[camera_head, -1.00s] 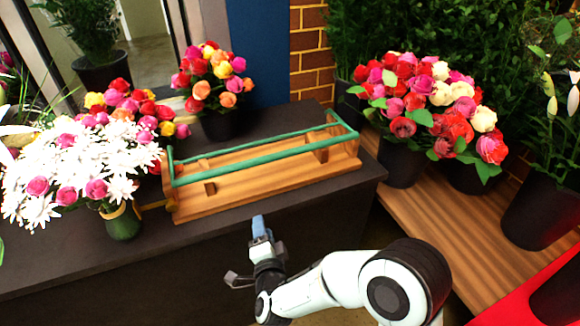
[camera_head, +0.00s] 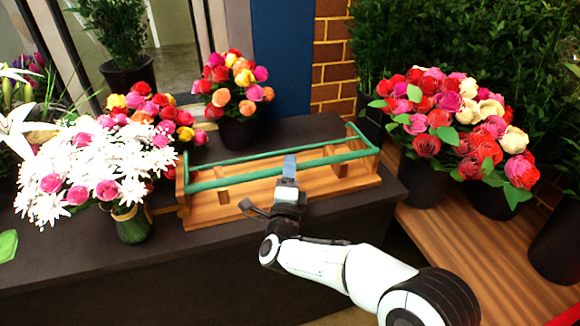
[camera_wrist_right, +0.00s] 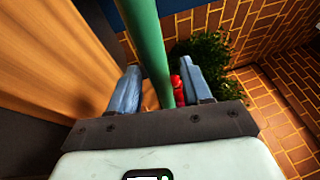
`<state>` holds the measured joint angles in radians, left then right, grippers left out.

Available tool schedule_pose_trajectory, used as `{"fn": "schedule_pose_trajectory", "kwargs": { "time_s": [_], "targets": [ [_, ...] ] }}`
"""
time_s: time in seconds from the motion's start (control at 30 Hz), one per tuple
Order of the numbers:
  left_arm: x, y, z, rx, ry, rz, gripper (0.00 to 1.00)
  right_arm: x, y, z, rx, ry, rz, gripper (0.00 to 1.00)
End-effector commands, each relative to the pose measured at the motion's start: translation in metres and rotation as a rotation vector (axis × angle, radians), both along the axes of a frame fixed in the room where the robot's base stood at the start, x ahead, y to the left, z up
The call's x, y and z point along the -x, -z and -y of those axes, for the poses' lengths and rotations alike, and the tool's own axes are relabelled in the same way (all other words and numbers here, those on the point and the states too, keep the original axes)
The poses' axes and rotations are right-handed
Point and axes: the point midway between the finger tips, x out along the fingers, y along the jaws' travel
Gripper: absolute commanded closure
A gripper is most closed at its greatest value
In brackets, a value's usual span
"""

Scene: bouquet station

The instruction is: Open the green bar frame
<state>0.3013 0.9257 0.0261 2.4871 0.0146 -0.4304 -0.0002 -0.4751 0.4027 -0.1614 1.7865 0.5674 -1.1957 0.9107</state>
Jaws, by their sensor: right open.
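The green bar frame (camera_head: 330,159) sits over a wooden base (camera_head: 240,205) on the dark counter and lies low, its bars running along the base's length. My right gripper (camera_head: 290,163) is at the front bar, near its middle. In the right wrist view, the green bar (camera_wrist_right: 150,50) passes between the two blue-grey fingers of the right gripper (camera_wrist_right: 160,88). The fingers are apart, with a gap on each side of the bar. My left gripper is in neither view.
A vase of white and pink flowers (camera_head: 105,170) stands at the counter's left. Bouquets in dark pots (camera_head: 235,85) stand behind the frame. A large red, pink and cream bouquet (camera_head: 455,120) is on the right. The counter's front strip (camera_head: 130,260) is clear.

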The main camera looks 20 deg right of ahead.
Motion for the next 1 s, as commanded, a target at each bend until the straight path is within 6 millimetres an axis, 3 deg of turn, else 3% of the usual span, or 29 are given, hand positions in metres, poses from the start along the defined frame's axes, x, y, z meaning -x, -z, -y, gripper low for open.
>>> {"fn": "schedule_pose_trajectory", "kwargs": {
  "time_s": [0.2,0.47,0.6,1.0],
  "targets": [
    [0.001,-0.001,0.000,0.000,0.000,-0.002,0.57,-0.013,-0.002,0.006,0.001,0.000,-0.001,0.52],
    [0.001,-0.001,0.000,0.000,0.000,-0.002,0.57,-0.014,-0.002,0.006,0.001,0.000,-0.002,0.52],
    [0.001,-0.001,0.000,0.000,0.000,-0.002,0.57,-0.014,-0.002,0.006,0.001,0.000,-0.002,0.97],
    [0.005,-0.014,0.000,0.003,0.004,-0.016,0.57,-0.014,-0.012,0.005,0.002,0.000,-0.036,1.00]
  ]
}}
